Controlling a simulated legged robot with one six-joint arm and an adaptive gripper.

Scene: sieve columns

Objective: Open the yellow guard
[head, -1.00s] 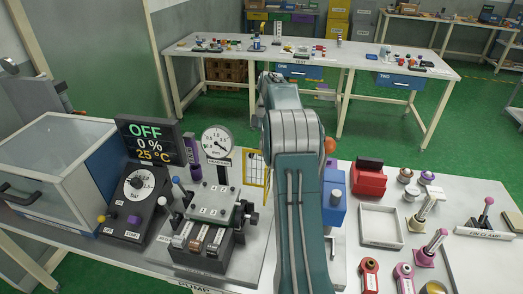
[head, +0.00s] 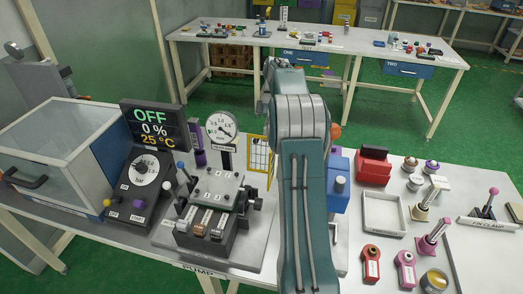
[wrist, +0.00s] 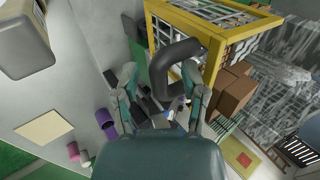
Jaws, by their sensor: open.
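The yellow guard (head: 259,156) is an upright yellow frame with mesh, behind the pump unit and left of my arm in the head view. In the wrist view, the guard's yellow frame (wrist: 212,62) fills the upper right, with a thick dark curved handle (wrist: 180,52) beside its near post. My gripper (wrist: 160,88) is open, its two fingers spread on either side of the handle's lower end. I cannot tell whether they touch it. In the head view my gripper is hidden behind my arm.
The pump unit (head: 211,205) with a gauge (head: 221,128) stands left of my arm. A blue box (head: 339,180), a red box (head: 373,166) and a white tray (head: 384,212) are on the right. Brown boxes (wrist: 235,88) show beyond the guard.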

